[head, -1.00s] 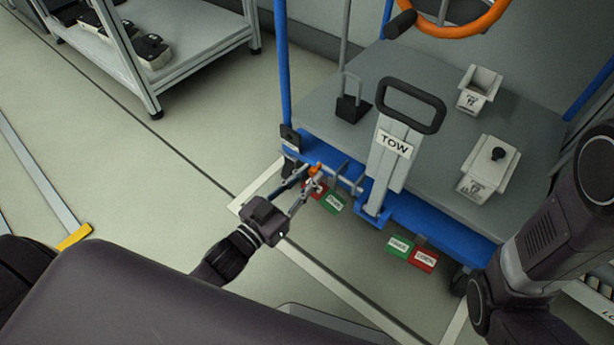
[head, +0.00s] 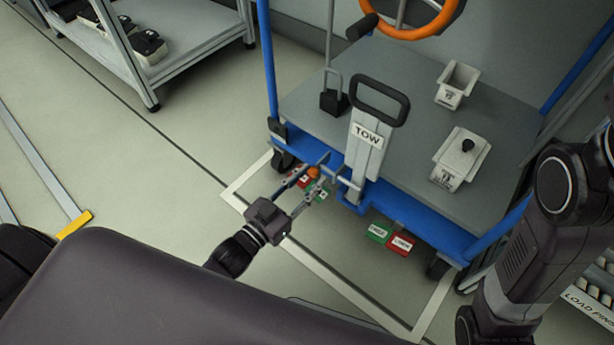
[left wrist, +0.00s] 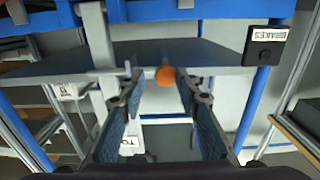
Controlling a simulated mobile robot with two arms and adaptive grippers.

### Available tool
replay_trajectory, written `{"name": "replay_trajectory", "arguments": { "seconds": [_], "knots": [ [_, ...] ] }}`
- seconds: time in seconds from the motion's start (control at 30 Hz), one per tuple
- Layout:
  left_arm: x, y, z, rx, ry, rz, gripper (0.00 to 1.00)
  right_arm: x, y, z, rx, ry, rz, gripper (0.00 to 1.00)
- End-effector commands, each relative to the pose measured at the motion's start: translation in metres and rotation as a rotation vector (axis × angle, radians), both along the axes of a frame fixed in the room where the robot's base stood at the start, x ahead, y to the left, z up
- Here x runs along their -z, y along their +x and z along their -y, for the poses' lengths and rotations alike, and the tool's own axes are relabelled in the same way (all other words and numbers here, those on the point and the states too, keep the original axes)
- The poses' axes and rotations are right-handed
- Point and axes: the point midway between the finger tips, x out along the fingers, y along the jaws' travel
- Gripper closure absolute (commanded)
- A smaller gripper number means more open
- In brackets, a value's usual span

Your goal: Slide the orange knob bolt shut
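The orange knob (head: 313,171) of the bolt stands at the front edge of the blue-framed cart (head: 425,232), left of the post marked TOW (head: 364,145). My left gripper (head: 308,180) reaches it from the front, with its fingers on either side of the knob. In the left wrist view the orange knob (left wrist: 165,75) shows between the spread fingertips (left wrist: 159,88), with visible gaps beside it. The bolt's rod and brackets are partly hidden by the fingers. My right gripper is out of view; only part of that arm shows at the right.
Green (head: 377,233) and red (head: 402,245) tags sit low under the cart's front. Two small boxes (head: 456,85) (head: 452,160) and a black block (head: 333,102) stand on the deck. A shelf (head: 185,45) is at upper left.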

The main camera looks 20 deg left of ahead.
Motion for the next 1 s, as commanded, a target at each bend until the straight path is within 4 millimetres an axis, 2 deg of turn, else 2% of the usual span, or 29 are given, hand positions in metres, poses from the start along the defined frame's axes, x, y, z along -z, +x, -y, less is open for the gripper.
{"name": "replay_trajectory", "arguments": {
  "seconds": [0.3, 0.43, 0.57, 0.83, 1.0],
  "knots": [
    [0.000, 0.001, -0.002, -0.003, 0.001, -0.001, 0.63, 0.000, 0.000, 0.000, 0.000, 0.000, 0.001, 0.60],
    [0.001, -0.006, -0.005, -0.004, 0.002, -0.002, 0.63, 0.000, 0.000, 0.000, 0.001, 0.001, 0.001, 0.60],
    [0.001, -0.024, -0.012, -0.003, 0.002, -0.003, 0.63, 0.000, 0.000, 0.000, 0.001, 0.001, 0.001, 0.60],
    [0.002, -0.077, -0.030, -0.002, 0.002, -0.005, 0.63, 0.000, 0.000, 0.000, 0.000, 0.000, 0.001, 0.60],
    [0.001, -0.100, -0.038, -0.002, 0.001, -0.003, 0.63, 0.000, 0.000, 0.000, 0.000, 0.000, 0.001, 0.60]
  ]
}}
